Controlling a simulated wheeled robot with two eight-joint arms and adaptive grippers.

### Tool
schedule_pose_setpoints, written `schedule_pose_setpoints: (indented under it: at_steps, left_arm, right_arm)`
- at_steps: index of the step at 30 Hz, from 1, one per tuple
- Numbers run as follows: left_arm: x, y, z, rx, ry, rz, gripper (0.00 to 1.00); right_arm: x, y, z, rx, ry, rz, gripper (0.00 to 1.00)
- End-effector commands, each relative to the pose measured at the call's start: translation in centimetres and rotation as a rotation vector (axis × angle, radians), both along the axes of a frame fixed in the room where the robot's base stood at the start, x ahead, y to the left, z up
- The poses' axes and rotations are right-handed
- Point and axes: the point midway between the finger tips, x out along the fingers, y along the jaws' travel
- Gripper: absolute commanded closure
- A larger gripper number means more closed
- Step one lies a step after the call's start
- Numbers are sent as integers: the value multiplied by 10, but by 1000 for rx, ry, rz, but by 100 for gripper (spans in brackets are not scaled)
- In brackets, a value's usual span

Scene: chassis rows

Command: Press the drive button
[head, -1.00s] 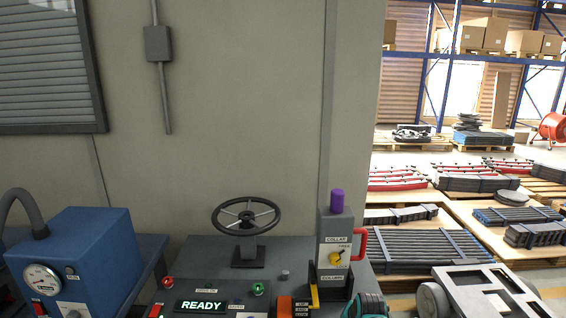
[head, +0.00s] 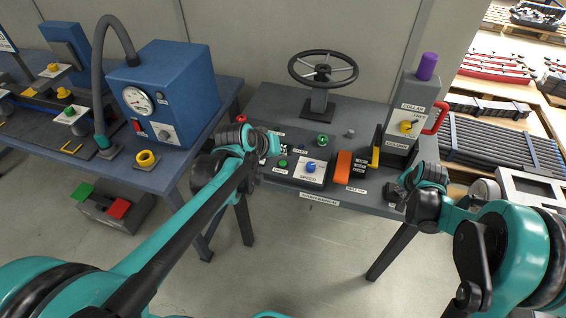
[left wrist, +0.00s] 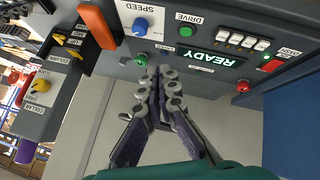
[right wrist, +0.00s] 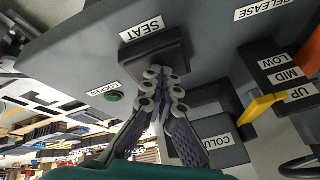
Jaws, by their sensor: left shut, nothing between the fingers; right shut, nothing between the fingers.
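The drive button (head: 283,163) is a small round green button on the grey console, left of a blue knob in the head view. In the left wrist view the drive button (left wrist: 187,32) sits beside its DRIVE label. My left gripper (head: 270,143) is shut and empty over the console, on the wheel side of the button and apart from it. Its closed fingertips (left wrist: 165,72) point at the panel between a green mushroom button (left wrist: 140,59) and the lit READY display (left wrist: 216,58). My right gripper (head: 408,182) is shut and empty by the dark SEAT block (right wrist: 155,52); contact there cannot be told.
The console (head: 350,200) also bears a blue SPEED knob (head: 310,167), an orange block (head: 343,164), a steering wheel (head: 323,68) and a column box (head: 412,110) with a red handle. A red mushroom button (left wrist: 243,86) stands past the display. A blue bench (head: 190,165) is left.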

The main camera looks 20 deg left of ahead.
Motion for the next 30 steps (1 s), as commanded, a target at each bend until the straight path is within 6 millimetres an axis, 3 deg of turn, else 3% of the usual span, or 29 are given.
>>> schedule_pose_setpoints:
  at_steps: [3, 10, 15, 30]
  left_arm:
    - [37, 9, -11, -62, -12, 36, 100]
    - [79, 20, -29, -145, -28, 80, 100]
    - [88, 23, -34, -165, -32, 91, 100]
    - [88, 23, -43, -165, -32, 90, 100]
  right_arm:
    - [0, 0, 0, 0, 0, 0, 100]
    - [0, 0, 0, 0, 0, 0, 100]
    - [0, 0, 0, 0, 0, 0, 100]
    - [0, 0, 0, 0, 1, 0, 100]
